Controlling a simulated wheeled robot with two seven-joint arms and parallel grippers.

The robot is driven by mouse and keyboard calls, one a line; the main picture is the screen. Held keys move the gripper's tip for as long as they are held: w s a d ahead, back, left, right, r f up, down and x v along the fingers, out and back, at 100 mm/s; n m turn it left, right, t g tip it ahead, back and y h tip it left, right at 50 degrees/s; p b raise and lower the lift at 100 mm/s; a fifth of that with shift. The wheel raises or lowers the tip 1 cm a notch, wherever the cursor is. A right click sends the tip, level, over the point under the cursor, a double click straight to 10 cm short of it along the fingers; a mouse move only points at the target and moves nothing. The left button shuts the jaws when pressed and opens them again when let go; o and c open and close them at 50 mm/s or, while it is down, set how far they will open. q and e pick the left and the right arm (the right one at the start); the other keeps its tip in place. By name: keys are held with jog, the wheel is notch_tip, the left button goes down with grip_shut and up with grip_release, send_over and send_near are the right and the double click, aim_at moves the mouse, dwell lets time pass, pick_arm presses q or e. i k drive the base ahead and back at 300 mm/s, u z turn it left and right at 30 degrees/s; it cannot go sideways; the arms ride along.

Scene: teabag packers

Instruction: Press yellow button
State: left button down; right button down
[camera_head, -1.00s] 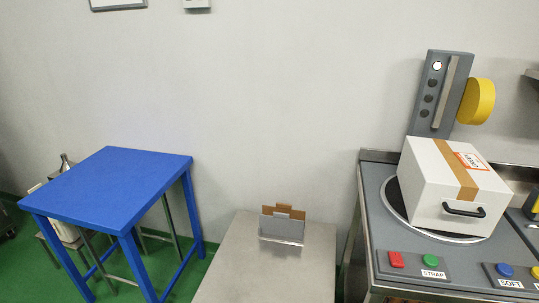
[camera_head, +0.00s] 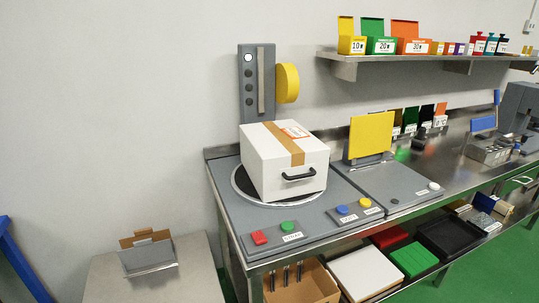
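A small yellow button (camera_head: 365,202) sits on a grey control panel near the front edge of the steel counter (camera_head: 222,205). A blue button (camera_head: 342,210) is just to its left on the same panel, with white labels in front of them. To the left, a separate panel holds a red button (camera_head: 260,238) and a green button (camera_head: 288,226). A white box (camera_head: 265,165) with a brown tape strip and black handle rests on the round turntable (camera_head: 250,196) behind the panels. Neither of my grippers is in view.
A grey column (camera_head: 247,100) with a yellow disc (camera_head: 288,83) stands behind the box. A yellow upright plate (camera_head: 371,135) is right of it. A wall shelf (camera_head: 345,66) holds several coloured boxes. A low steel table (camera_head: 195,280) with a grey holder (camera_head: 150,257) stands left. Space before the buttons looks clear.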

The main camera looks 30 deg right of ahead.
aim_at(365, 203)
jog(key=z, duration=1)
